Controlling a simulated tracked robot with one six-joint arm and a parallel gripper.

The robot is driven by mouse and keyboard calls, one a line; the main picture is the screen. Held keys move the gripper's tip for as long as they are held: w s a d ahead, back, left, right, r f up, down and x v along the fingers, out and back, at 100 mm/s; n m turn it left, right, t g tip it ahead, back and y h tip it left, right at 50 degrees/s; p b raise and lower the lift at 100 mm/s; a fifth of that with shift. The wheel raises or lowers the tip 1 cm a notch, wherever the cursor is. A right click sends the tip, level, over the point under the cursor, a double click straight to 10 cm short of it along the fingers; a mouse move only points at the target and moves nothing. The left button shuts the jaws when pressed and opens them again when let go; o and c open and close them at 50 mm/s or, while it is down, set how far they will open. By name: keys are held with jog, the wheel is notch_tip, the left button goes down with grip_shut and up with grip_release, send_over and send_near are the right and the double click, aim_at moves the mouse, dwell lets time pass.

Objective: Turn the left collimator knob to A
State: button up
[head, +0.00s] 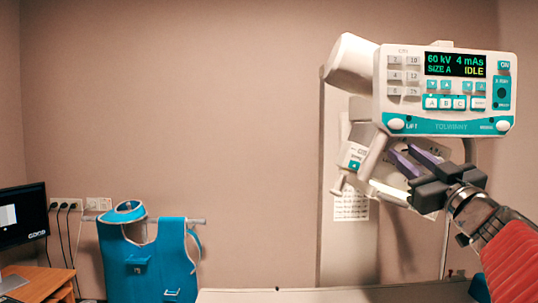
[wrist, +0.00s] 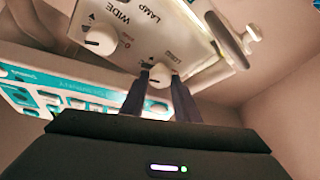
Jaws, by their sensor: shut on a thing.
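The collimator (wrist: 160,25) is a pale box with printed labels, among them WIDE and LAMP, and two white knobs on the face seen in the wrist view. My gripper (wrist: 158,78) is shut on one white knob (wrist: 160,74), with a dark finger on each side of it. The other white knob (wrist: 100,40) sits to its left in that picture, untouched. I cannot read which letter the gripped knob points to. In the head view my gripper (head: 402,160) reaches under the control panel, its purple fingers at the collimator; the knobs are hidden there.
The control panel (head: 443,90) hangs just above my gripper; its display reads 60 kV, 4 mAs, SIZE A, IDLE. A handle (wrist: 245,35) juts from the collimator. A pale table (head: 330,296) lies below. A blue apron (head: 150,260) hangs at left, beside a desk with a monitor (head: 22,212).

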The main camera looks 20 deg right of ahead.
jog(key=shift+c, duration=0.9)
jog(key=shift+d+n+y, duration=0.1)
jog(key=shift+n+y, duration=1.1)
jog(key=shift+n, duration=0.9)
jog(key=o, duration=0.8)
jog(key=shift+c, duration=0.2)
jog(key=shift+s, duration=0.15)
